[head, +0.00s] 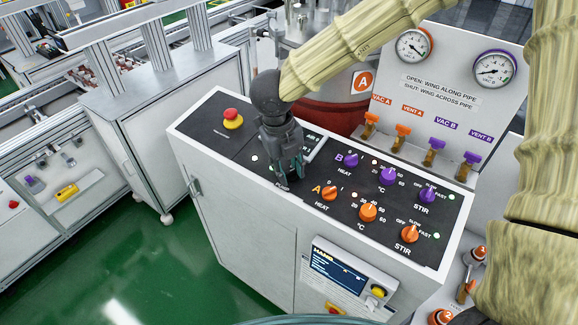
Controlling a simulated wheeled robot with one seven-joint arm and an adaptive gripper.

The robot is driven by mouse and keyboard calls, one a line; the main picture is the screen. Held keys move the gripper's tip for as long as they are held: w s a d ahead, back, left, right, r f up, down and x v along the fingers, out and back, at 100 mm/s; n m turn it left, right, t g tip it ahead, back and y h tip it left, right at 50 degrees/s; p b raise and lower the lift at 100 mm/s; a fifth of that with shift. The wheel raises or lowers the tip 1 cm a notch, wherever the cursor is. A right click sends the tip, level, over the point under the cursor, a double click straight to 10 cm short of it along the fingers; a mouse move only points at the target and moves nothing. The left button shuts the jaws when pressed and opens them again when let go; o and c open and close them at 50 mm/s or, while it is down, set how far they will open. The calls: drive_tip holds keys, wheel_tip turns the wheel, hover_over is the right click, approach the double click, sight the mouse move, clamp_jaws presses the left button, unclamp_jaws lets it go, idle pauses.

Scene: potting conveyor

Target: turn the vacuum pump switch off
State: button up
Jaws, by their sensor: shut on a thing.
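The vacuum pump switch is on the dark top panel (215,148) of the white control console (245,235), hidden behind my gripper's fingers. A partly covered label beginning "PU" shows beside the fingertips. My gripper (290,181) points down at the panel, left of the orange A heat knob (330,193), and is shut on the switch there. The switch's position cannot be seen. A small lit indicator (254,158) shows on the panel left of the gripper.
A red emergency stop (232,119) is at the panel's left. Purple B knobs (388,176) and orange A knobs (368,212) fill the right, close to my gripper. Vent and vacuum valves (402,133) and gauges (414,46) stand behind. A small display (338,275) is on the front.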

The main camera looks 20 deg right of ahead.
drive_tip(key=n+p, duration=0.2)
drive_tip(key=p, duration=0.1)
drive_tip(key=shift+r+n, duration=0.3)
drive_tip(key=n+p, duration=0.2)
drive_tip(key=p, duration=0.1)
drive_tip(key=shift+n+h, duration=0.3)
drive_tip(key=n, duration=0.2)
drive_tip(key=shift+f+n+p, duration=0.2)
drive_tip(key=shift+n+p, duration=0.1)
drive_tip(key=shift+n+t, duration=0.3)
drive_tip(key=shift+n, duration=1.5)
drive_tip(key=o, duration=1)
drive_tip(key=shift+f, duration=0.1)
